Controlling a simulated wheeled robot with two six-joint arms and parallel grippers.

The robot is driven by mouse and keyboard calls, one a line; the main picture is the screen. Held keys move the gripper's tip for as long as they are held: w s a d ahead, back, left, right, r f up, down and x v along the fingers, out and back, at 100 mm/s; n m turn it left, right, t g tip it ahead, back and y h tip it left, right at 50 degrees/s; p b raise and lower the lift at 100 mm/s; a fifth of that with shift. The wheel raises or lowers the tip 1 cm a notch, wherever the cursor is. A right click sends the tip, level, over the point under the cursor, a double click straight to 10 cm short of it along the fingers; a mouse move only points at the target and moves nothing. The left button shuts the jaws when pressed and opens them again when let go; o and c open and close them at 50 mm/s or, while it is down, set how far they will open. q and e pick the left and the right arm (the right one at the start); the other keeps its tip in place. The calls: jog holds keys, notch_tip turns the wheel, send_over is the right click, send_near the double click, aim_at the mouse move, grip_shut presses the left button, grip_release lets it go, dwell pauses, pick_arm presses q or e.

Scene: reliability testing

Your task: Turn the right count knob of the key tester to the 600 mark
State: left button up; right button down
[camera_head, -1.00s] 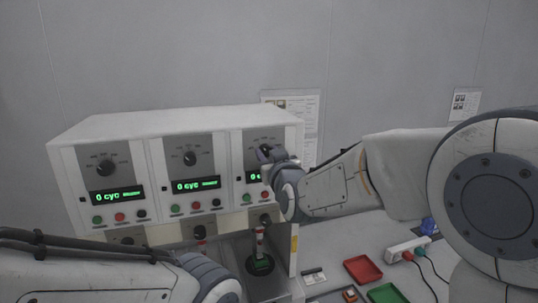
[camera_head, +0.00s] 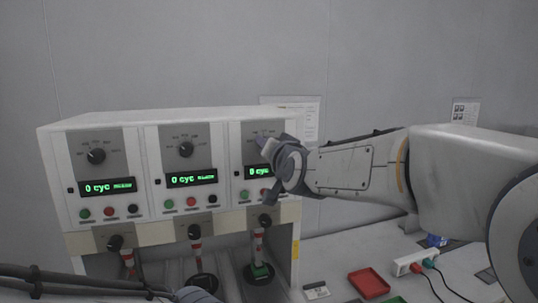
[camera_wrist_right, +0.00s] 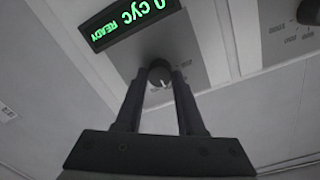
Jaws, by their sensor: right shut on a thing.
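The key tester (camera_head: 180,115) is a white cabinet with three panels side by side, each with a black count knob above a green display reading 0 cyc. The right count knob (camera_wrist_right: 158,74) shows in the right wrist view between the fingers of my right gripper (camera_wrist_right: 157,80), which is shut on it. A white pointer line shows on the knob; its mark cannot be read. In the head view my right gripper (camera_head: 265,145) hides this knob. The right display (camera_wrist_right: 127,20) reads 0 cyc READY. My left arm shows at the bottom left; its fingertips are out of frame.
The left knob (camera_head: 96,156) and middle knob (camera_head: 186,149) are free. Buttons sit below the displays. A red tray (camera_head: 369,283) and a white power strip (camera_head: 413,262) lie on the bench at right.

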jog(key=shift+m, duration=0.3)
jog(key=c, duration=0.5)
grip_release()
jog(key=shift+s, duration=0.15)
jog(key=b+v, duration=0.1)
jog(key=v, duration=0.9)
jog(key=shift+s+d+b, duration=0.1)
jog(key=shift+b, duration=0.2)
